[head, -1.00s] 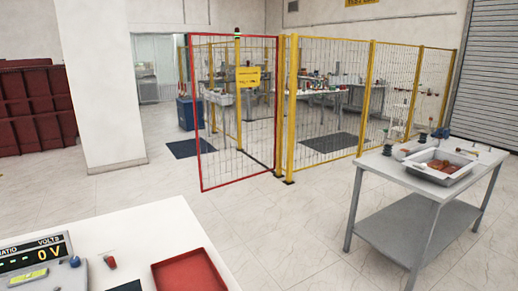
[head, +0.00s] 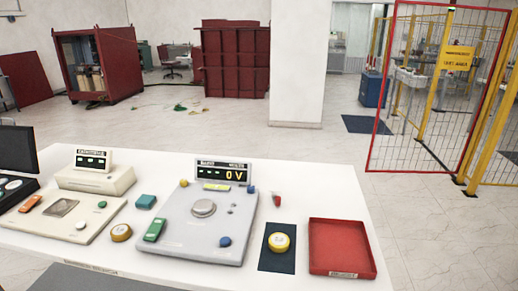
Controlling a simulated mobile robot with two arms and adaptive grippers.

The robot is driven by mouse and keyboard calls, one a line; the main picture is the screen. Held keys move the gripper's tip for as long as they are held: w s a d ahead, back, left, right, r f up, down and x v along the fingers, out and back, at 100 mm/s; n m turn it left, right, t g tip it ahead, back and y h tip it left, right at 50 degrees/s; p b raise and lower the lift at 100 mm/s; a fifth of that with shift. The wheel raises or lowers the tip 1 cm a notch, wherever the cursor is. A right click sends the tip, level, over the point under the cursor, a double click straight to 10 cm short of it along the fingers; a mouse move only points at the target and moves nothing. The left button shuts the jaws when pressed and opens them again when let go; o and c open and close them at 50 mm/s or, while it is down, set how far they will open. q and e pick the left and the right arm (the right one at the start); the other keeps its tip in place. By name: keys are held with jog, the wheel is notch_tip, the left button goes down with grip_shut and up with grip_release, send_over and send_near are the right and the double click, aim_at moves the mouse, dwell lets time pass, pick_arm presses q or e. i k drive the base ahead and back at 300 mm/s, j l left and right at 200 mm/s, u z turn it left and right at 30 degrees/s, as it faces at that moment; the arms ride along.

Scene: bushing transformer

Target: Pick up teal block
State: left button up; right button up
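In the head view a small teal block (head: 146,202) lies on the white table (head: 330,185). It sits between a beige instrument on its left and a grey instrument on its right. A yellow-brown round roll lies just in front of it. Nothing covers the block. Neither of my grippers shows in the view.
The grey instrument (head: 203,222) with a "0 V" display, the beige instrument (head: 70,219), a yellow roll (head: 279,242) on a dark mat and a red tray (head: 341,247) stand on the table. A red-framed fence gate (head: 440,180) stands at the right.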

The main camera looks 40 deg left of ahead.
aim_at(145, 202)
jog(key=u, duration=2.15)
